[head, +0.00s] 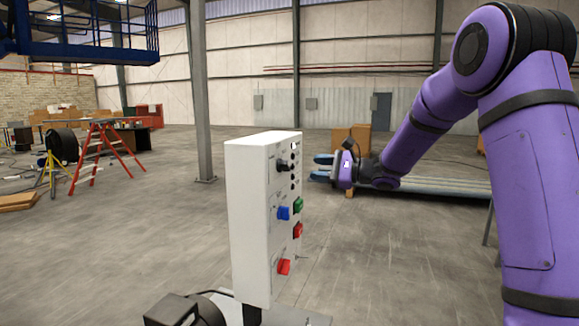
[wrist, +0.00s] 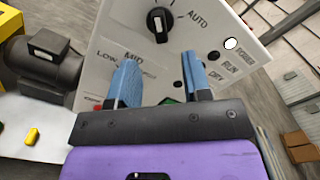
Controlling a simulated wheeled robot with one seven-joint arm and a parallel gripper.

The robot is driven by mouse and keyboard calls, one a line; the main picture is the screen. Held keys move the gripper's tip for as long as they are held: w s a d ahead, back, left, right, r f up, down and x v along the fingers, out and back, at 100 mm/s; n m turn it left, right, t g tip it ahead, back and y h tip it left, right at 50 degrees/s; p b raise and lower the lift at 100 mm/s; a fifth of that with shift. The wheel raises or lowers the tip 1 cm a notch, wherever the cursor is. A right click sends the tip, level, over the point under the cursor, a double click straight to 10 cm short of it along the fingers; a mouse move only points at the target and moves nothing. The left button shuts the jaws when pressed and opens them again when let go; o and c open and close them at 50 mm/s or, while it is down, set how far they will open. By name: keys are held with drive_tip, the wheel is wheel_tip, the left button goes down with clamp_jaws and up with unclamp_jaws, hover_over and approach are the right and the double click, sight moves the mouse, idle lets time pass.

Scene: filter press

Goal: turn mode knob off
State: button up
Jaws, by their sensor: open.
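The mode knob (wrist: 160,24) is a black rotary knob with a white mark, at the top of the wrist view with an AUTO label to its right. An OFF label is not readable. The knob (head: 283,165) sits on the upper face of the white control panel (head: 250,215) in the head view. My gripper (head: 318,166) is to the right of the panel, apart from it. Its two blue fingers are open and empty. In the wrist view my gripper (wrist: 161,72) faces the panel, with the knob beyond the fingertips.
The panel also carries a blue switch (head: 283,213), a green button (head: 298,205), a red button (head: 297,230) and a lower red knob (head: 284,267). A white lamp (wrist: 231,43) is beside the POWER label. A grey post (head: 200,95) stands behind. The floor around is mostly clear.

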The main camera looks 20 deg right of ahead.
sight(289, 165)
drive_tip(key=x, duration=0.9)
clamp_jaws()
